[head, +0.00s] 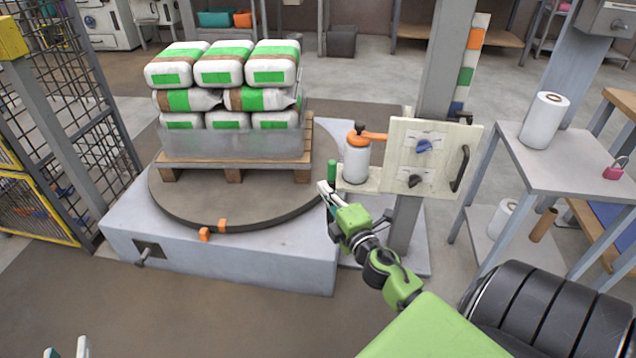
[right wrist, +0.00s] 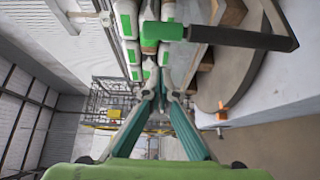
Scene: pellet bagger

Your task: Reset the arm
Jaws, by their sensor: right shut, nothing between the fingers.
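My right gripper (head: 327,192) is at the end of the green arm, in front of the control post. It is shut and empty, and its fingers meet in the right wrist view (right wrist: 164,82). A green upright handle (head: 332,172) is just behind and above its fingertips; I cannot tell whether they touch. Only the fingertips of my left gripper (head: 67,349) show, at the bottom left edge. They stand apart with nothing visible between them.
The pallet (head: 235,163) of white-green bags (head: 222,65) stands on a round turntable (head: 270,212). A grey table (head: 570,165) is at right. The floor at front left is clear.

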